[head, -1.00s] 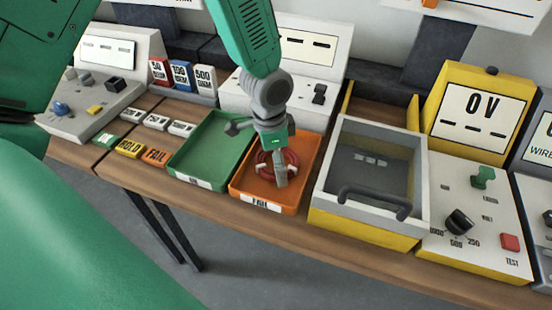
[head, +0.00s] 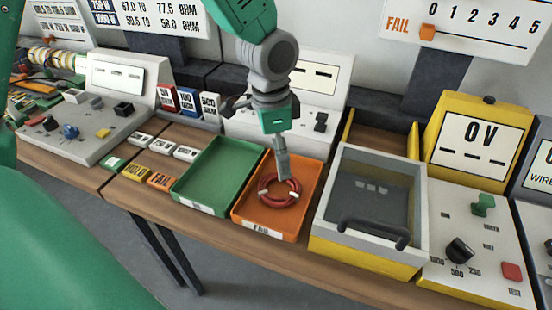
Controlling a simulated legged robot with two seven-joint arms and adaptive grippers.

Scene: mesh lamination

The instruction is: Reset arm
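A red coil of cable (head: 279,200) with pale bands lies in the orange tray labelled FAIL (head: 303,205). My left gripper (head: 284,176) points down over this tray, its tip at the far side of the coil in the picture. I cannot tell whether the tip touches the coil. The fingers are seen nearly edge-on and overlap, so their opening is hidden. My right gripper is not in view.
An empty green tray (head: 218,168) stands left of the orange tray. A yellow and grey box with a dark handle (head: 373,228) stands close on the right. Yellow 0V meter (head: 481,138) and grey instruments line the bench. Floor is clear in front.

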